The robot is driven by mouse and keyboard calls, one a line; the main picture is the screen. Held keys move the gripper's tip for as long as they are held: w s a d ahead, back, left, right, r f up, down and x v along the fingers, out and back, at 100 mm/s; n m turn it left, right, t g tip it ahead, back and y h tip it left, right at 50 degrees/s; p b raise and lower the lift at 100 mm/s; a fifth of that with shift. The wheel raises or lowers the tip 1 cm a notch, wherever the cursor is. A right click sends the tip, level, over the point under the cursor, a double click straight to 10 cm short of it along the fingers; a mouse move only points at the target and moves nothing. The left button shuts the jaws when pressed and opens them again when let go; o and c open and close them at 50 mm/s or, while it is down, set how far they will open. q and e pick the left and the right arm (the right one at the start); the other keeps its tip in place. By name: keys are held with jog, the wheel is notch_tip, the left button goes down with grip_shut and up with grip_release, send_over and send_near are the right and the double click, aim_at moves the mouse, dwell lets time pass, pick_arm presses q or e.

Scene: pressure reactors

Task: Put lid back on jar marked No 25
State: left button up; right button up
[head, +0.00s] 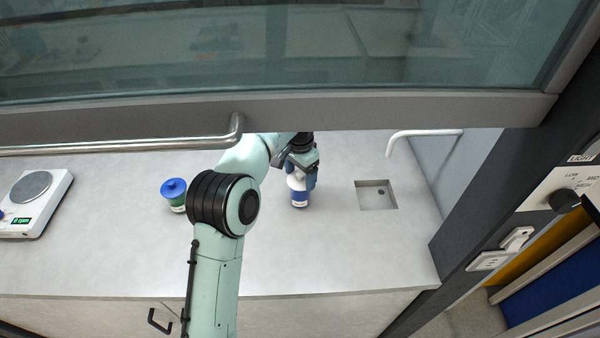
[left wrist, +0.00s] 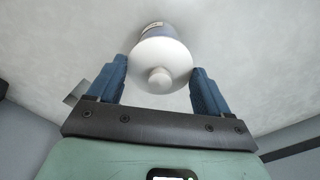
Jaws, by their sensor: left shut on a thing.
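A white jar with a blue band (head: 300,198) stands upright on the worktop, right of my forearm in the head view; its marking is too small to read. My left gripper (head: 299,178) is directly above it, pointing down. In the left wrist view my left gripper (left wrist: 160,82) is shut on a round white lid (left wrist: 152,56) with a knob, one blue finger at each side. The jar (left wrist: 154,29) shows partly behind the lid. The lid is over the jar's mouth; I cannot tell whether it rests on it or is slightly above. My right gripper is not in view.
A second jar with a blue lid (head: 173,187) and green body stands left of my arm. A scale (head: 34,203) is at the far left. A small sink (head: 368,196) and white tap (head: 425,132) are to the right. A raised glass sash (head: 300,108) hangs over the worktop.

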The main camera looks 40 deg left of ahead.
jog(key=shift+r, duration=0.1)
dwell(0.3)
pick_arm(q)
jog(key=o, duration=0.9)
jog(key=shift+o, duration=0.2)
jog(key=shift+r, duration=0.15)
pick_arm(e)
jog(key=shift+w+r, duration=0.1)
pick_arm(q)
jog(key=shift+r+p, duration=1.3)
jog(key=shift+r, duration=0.65)
jog(key=shift+r+p, duration=0.75)
jog(key=shift+r, duration=0.75)
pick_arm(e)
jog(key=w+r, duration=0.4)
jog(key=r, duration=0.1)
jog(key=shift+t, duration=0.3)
pick_arm(q)
jog(key=shift+f, duration=0.1)
jog(key=c, duration=0.5)
grip_shut()
